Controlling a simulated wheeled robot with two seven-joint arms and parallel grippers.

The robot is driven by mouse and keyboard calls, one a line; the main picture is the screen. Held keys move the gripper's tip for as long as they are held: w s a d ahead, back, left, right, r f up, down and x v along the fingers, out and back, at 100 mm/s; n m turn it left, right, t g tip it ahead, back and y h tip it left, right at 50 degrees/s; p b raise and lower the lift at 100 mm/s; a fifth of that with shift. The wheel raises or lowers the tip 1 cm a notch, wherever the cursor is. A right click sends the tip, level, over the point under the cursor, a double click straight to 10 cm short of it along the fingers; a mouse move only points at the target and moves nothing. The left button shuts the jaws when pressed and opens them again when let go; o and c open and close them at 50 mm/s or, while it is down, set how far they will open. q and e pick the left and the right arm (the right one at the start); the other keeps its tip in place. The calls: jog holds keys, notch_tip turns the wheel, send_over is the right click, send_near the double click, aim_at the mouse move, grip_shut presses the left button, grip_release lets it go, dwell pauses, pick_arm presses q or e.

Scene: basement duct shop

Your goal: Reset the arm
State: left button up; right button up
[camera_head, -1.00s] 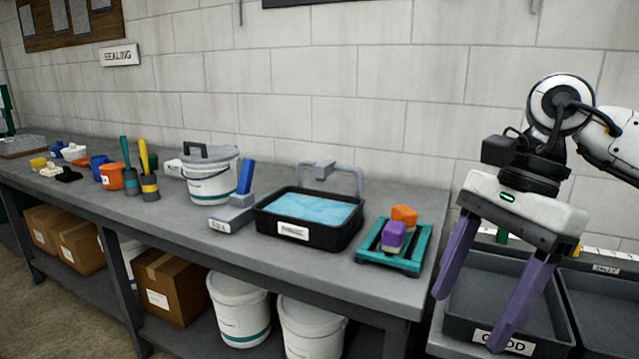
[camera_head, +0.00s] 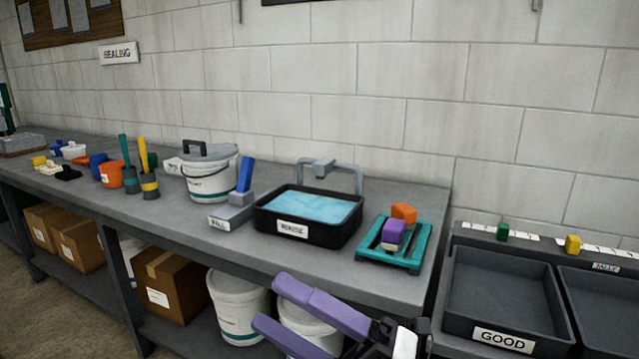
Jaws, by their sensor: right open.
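My right gripper (camera_head: 265,305) shows at the bottom of the head view, in front of the bench's front edge. Its two purple fingers point left and stand apart, with nothing between them. They cover part of the white buckets under the bench. Most of my right arm is out of the frame. My left gripper is not in view.
The grey bench (camera_head: 330,262) carries a black rinse basin (camera_head: 320,235), a teal rack (camera_head: 372,262) with a purple block (camera_head: 393,233) and an orange block (camera_head: 404,213), and a lidded bucket (camera_head: 211,178). An empty tray marked GOOD (camera_head: 500,318) stands at right.

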jog(key=w+d+f+m+t+h, duration=0.1)
jog(key=d+f+m+t+h, duration=0.5)
jog(key=f+m, duration=0.45)
jog(key=w+d+f+m+t+h, duration=0.25)
jog(key=d+f+m+h, duration=0.25)
jog(key=f+m+h, duration=0.45)
jog(key=s+d+f+m+g+h, duration=0.2)
jog(key=s+d+f+m+g, duration=0.1)
jog(key=s+f, duration=0.6)
jog(key=s+d+f+m+g+h, duration=0.2)
jog(key=s+d+f+m, duration=0.3)
jog(key=s+f+m, duration=0.3)
notch_tip(320, 180, down, 5)
jog(key=shift+s+d+r+m+g, duration=0.2)
jog(key=shift+s+m+g, duration=0.1)
jog(key=shift+s+g, duration=0.2)
